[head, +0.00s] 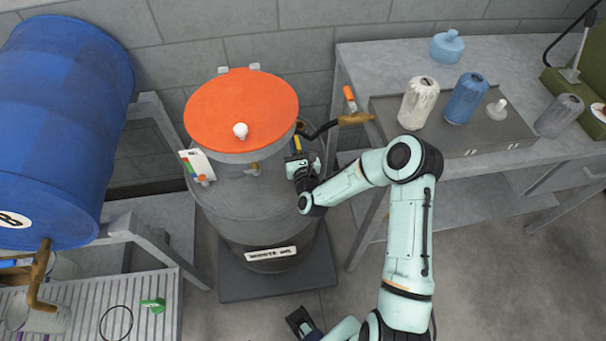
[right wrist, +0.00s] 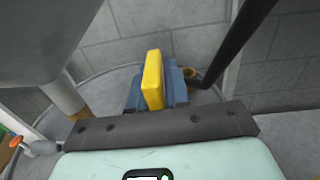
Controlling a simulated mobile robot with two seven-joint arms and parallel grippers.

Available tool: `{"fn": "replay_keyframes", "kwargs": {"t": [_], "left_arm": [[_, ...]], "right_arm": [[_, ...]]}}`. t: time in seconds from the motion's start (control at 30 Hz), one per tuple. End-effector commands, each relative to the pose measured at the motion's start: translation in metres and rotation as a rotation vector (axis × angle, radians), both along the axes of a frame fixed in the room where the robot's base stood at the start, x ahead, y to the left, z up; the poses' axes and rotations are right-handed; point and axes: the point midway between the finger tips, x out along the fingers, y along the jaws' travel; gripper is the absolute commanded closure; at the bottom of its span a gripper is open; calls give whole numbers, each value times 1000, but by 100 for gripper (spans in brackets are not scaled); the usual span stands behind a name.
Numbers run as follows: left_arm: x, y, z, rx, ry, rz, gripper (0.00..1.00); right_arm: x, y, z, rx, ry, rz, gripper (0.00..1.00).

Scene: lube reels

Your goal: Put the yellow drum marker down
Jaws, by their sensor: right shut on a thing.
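The yellow drum marker (right wrist: 153,80) is an upright yellow block held between the blue-grey fingers of my right gripper (right wrist: 156,92) in the right wrist view. In the head view only a small yellow piece of the marker (head: 297,144) shows. There my right gripper (head: 296,152) is over the right side of the grey drum's top, under the orange lid's right edge. I cannot tell whether the marker touches the drum. My left gripper (head: 300,321) is partly in view at the bottom edge; its jaw opening is unclear.
The orange round lid (head: 240,105) with a white knob sits raised above the grey drum (head: 225,200). A card with coloured markers (head: 196,165) is at the drum's left. A black hose with a brown handle (head: 355,118) is close right.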

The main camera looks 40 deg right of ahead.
Motion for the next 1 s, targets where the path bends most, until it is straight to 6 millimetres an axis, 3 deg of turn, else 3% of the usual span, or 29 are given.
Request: {"fn": "replay_keyframes", "kwargs": {"t": [0.07, 0.17, 0.4, 0.63, 0.8, 1.0], "left_arm": [[-1, 0, -5, 1, 2, 0, 100], [-2, 0, -7, 0, 2, 0, 100], [-2, 0, -9, 0, 2, 0, 100], [-3, 0, -10, 0, 3, 0, 100], [-3, 0, -12, 0, 3, 0, 100], [-3, 0, -12, 0, 3, 0, 100]], "right_arm": [[2, -15, 8, -3, -2, -37, 100], [3, -24, 2, 3, 4, -60, 100], [3, -24, -40, 2, 4, -62, 100], [3, -24, -59, 2, 4, -61, 100], [3, -23, -84, 3, 5, -60, 100], [3, -24, -87, 0, 2, -60, 100]]}}
